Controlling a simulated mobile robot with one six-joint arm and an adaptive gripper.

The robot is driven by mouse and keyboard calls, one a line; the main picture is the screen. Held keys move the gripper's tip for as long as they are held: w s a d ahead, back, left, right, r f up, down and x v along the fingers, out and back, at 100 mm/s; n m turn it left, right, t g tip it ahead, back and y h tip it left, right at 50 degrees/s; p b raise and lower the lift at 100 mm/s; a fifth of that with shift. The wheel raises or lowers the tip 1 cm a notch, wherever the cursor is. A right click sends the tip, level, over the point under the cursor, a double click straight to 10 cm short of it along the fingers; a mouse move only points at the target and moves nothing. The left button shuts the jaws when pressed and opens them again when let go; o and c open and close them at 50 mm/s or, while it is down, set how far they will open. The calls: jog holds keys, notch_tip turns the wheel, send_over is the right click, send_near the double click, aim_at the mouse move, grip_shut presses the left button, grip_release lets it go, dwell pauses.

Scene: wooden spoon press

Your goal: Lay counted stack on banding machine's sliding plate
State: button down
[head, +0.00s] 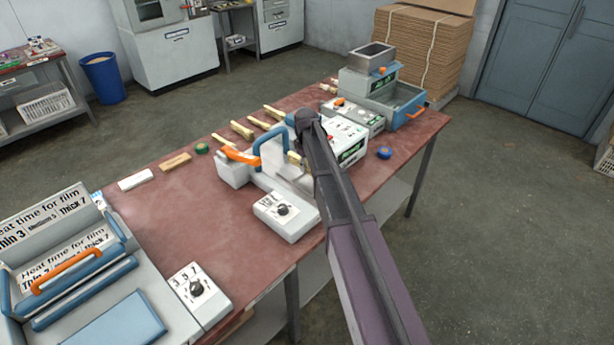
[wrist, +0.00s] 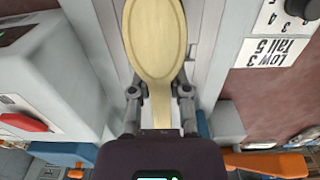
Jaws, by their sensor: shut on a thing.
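My gripper (wrist: 160,92) is shut on the neck of a pale wooden spoon stack (wrist: 155,40); its top spoon's oval bowl points away from the wrist. How many spoons lie under the top one cannot be told. In the head view my arm hides most of the gripper and stack. The banding machine (head: 233,174) has a blue arch (head: 273,148) and an orange handle (head: 241,155). The stack is over the machine's pale grey plate area (wrist: 203,40); whether it touches the plate cannot be told.
A box with a red button (wrist: 28,122) stands close beside the gripper. A dial box (head: 286,214) sits at the machine's front. Several spoon groups (head: 242,130) lie behind on the red table (head: 180,215). A film sealer (head: 60,265) stands at left, a blue-grey tray unit (head: 395,100) at right.

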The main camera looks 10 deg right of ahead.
aim_at(306, 180)
jog(key=shift+f, duration=0.1)
jog(key=shift+f+b, duration=1.8)
jog(key=shift+b, duration=0.1)
jog(key=shift+f, duration=0.15)
jog(key=c, duration=0.6)
grip_release()
notch_tip(306, 180, up, 12)
jog(key=p, duration=1.2)
jog(key=shift+r, duration=0.2)
